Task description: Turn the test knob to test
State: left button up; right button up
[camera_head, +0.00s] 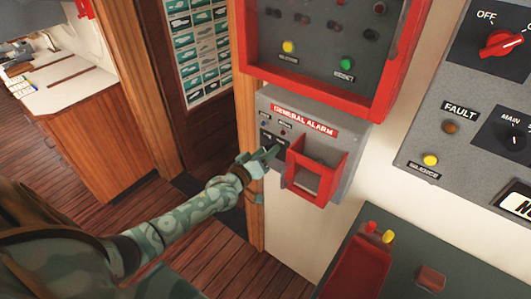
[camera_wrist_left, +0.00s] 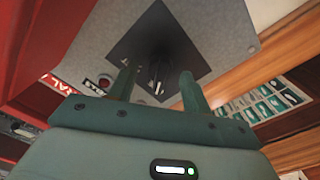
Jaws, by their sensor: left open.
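The grey general alarm box (camera_head: 350,133) is on the wall, with a red label and an open red frame (camera_head: 318,178). In the left wrist view, a black knob (camera_wrist_left: 158,70) stands on a black square plate (camera_wrist_left: 150,35) on the grey panel. My left gripper (camera_head: 268,155) is at the left part of the alarm box. Its two fingers (camera_wrist_left: 156,88) are open, with the knob between them and slightly beyond; I cannot tell whether they touch it. In the head view the gripper partly covers the knob area, and the knob's markings are unreadable. My right gripper is out of view.
A red-framed panel (camera_head: 390,75) with buttons and lamps sits just above the alarm box. A grey panel (camera_head: 475,75) with a red switch is at the right. A dark green console (camera_head: 430,255) stands below right. A wooden post (camera_head: 247,110) borders the box's left.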

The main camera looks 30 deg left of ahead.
pick_arm(q)
jog(key=c, duration=1)
jog(key=shift+o, duration=0.2)
jog(key=shift+d+m+p, duration=0.2)
jog(key=shift+m+p, duration=0.85)
jog(key=shift+m, duration=5.85)
jog(key=o, duration=1)
jog(key=shift+c, duration=0.2)
